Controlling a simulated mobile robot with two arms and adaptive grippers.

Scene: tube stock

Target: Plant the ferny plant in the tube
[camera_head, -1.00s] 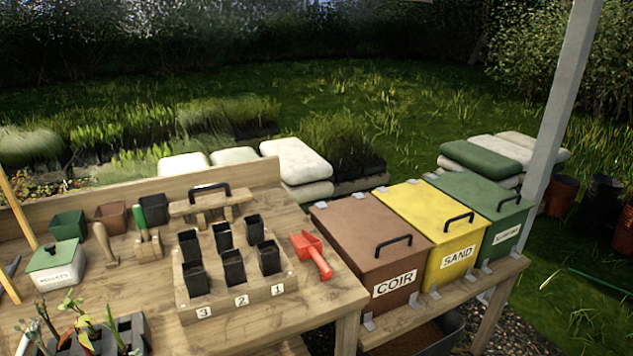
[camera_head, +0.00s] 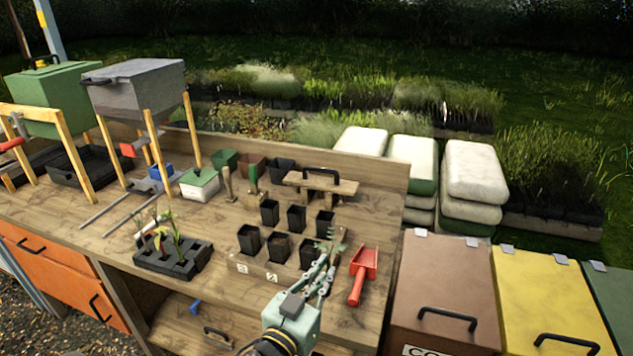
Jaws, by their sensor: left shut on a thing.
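My left gripper (camera_head: 322,272) reaches up from the bottom over the right front of the tube rack. It is shut on a small green, feathery plant (camera_head: 333,239) at its fingertips. The plant shows close to the right-hand tubes; I cannot tell whether it touches one. Labels 3 and 2 show. My right gripper is not in view.
A dark cell tray (camera_head: 160,266) with leafy seedlings stands left of the rack. A red scoop (camera_head: 361,272) lies close right of my gripper. A wooden tool with a black handle (camera_head: 320,186) is behind the rack. Brown (camera_head: 440,275) and yellow (camera_head: 545,290) bins stand right of the bench.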

